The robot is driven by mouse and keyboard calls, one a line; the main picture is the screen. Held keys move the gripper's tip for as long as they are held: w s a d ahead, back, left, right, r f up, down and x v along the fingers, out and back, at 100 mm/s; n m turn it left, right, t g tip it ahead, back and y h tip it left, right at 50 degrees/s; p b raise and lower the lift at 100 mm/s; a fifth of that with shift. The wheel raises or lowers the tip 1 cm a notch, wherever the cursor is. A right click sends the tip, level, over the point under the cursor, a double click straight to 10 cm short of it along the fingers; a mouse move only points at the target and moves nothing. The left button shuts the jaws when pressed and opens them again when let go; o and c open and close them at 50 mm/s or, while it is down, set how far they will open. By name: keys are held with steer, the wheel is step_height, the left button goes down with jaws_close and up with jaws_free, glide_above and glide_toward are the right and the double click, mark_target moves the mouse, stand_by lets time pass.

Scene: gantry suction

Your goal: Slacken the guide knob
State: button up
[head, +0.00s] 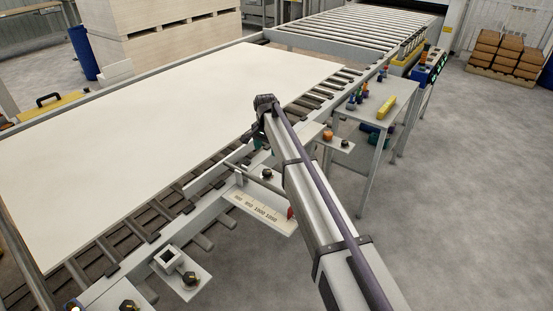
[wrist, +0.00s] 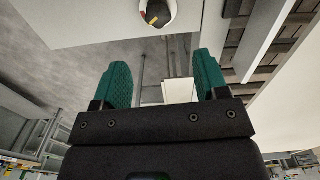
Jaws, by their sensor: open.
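In the wrist view a black knob (wrist: 157,12) with a yellow and red mark sits on a round white base on a pale plate. In the head view my arm hides most of the gripper; a bit of teal (head: 257,143) shows beside the rail. A small black knob (head: 267,174) stands just below it, near a ruler plate (head: 262,210) with a red pointer (head: 290,213). I cannot tell which knob is the guide's.
A large white panel (head: 170,95) lies on the roller conveyor. Another bracket carries a dark knob (head: 189,278) at the lower left. An orange knob (head: 327,135) and a black knob (head: 345,144) sit right of my arm. A small table (head: 372,108) holds a yellow block (head: 387,107).

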mark_target(267, 171)
steer(key=shift+m, duration=0.3)
steer(key=f+b, duration=1)
steer(key=b, duration=0.1)
steer(key=shift+s+a+f, duration=0.15)
steer(key=shift+s+f, duration=0.2)
steer(key=shift+r, duration=0.1)
steer(key=shift+c, duration=0.5)
steer(key=c, duration=0.8)
